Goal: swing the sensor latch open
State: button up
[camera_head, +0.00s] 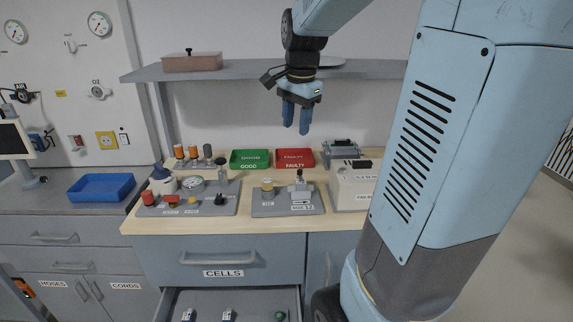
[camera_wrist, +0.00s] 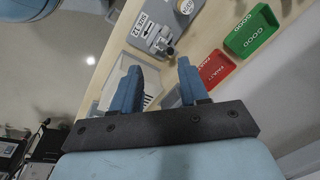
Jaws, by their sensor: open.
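My gripper (camera_head: 297,117) hangs in the air above the bench, fingers pointing down, open and empty. In the wrist view its two blue fingers (camera_wrist: 158,70) stand apart with nothing between them. Below it, a grey plate (camera_head: 265,209) lies on the bench and bears a small upright metal fitting (camera_head: 300,186), which looks like the sensor with its latch. A white label with a number is in front of the fitting. The wrist view shows the fitting (camera_wrist: 164,44) beyond the fingertips, apart from them. The latch's exact position is too small to tell.
Behind the plate stand a green bin (camera_head: 250,160) and a red bin (camera_head: 295,159). A white box (camera_head: 353,186) is to the right, and another plate (camera_head: 225,207) with several parts is to the left. A shelf (camera_head: 240,71) runs above. An open drawer (camera_head: 230,301) juts out below.

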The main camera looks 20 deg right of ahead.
aim_at(299, 170)
jog(key=w+d+f+m+g, duration=0.2)
jog(key=w+d+f+m, duration=0.25)
jog(key=w+m, duration=0.2)
jog(key=shift+n, duration=0.35)
jog(key=f, duration=1.3)
jog(key=shift+w+d+f, duration=0.15)
jog(key=shift+w+d, duration=0.05)
jog(key=shift+d, duration=0.05)
jog(key=shift+c, duration=0.3)
grip_shut()
jog(key=shift+a, duration=0.15)
